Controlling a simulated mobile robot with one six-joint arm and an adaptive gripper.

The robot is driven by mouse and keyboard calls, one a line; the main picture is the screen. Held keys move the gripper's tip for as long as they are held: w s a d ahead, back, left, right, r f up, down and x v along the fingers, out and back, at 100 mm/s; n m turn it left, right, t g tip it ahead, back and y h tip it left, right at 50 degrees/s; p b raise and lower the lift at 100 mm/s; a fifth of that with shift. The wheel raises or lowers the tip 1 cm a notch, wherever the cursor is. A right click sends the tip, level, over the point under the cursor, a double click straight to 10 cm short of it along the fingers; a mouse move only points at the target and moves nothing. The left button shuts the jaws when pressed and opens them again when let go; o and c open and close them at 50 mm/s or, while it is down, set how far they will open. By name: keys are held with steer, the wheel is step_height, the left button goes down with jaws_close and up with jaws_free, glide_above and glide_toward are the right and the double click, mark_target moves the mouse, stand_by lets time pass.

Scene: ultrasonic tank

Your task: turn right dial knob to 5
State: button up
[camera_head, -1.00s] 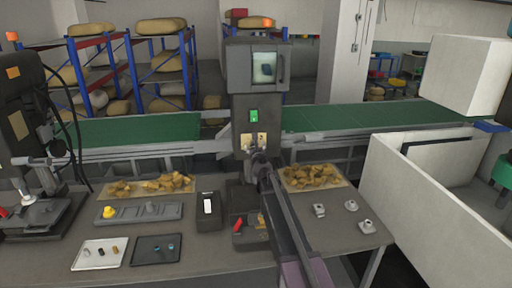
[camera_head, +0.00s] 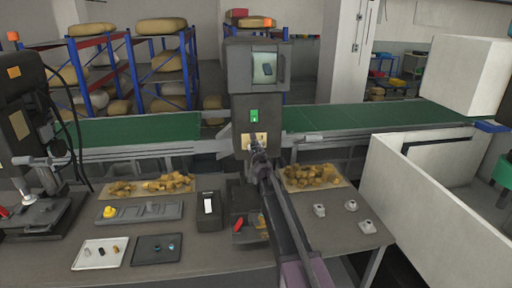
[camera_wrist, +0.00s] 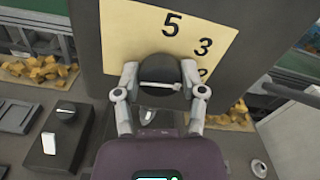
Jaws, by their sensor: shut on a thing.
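The right dial knob (camera_wrist: 168,96) is dark and round with a white pointer line. It sits on a yellow plate (camera_wrist: 118,36) printed with a 5 above it, a 3 at upper right and a partly hidden numeral below that. In the wrist view the pointer line lies nearly level across the knob. My gripper (camera_wrist: 160,74) is shut on the knob, one finger on each side. In the head view my gripper (camera_head: 257,152) reaches the yellow plate (camera_head: 246,141) on the dark machine column and hides the knob.
A green-lit switch (camera_head: 254,116) is above the plate. A box with a white rocker (camera_head: 208,206) and a box with a red lever (camera_head: 238,224) stand on the bench. Trays of tan chunks (camera_head: 312,177) flank the column. A white-walled enclosure (camera_head: 425,205) is at right.

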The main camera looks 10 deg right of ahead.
steer(key=n, duration=0.3)
steer(key=shift+n, duration=0.3)
steer(key=n, duration=0.4)
steer(key=shift+w+a+n, duration=0.1)
steer(key=shift+n, duration=0.2)
steer(key=n, duration=0.4)
steer(key=shift+f+n, duration=0.1)
steer(key=shift+n, duration=2.3)
steer(key=o, duration=1.1)
steer(key=shift+o, duration=0.2)
steer(key=shift+f, duration=0.1)
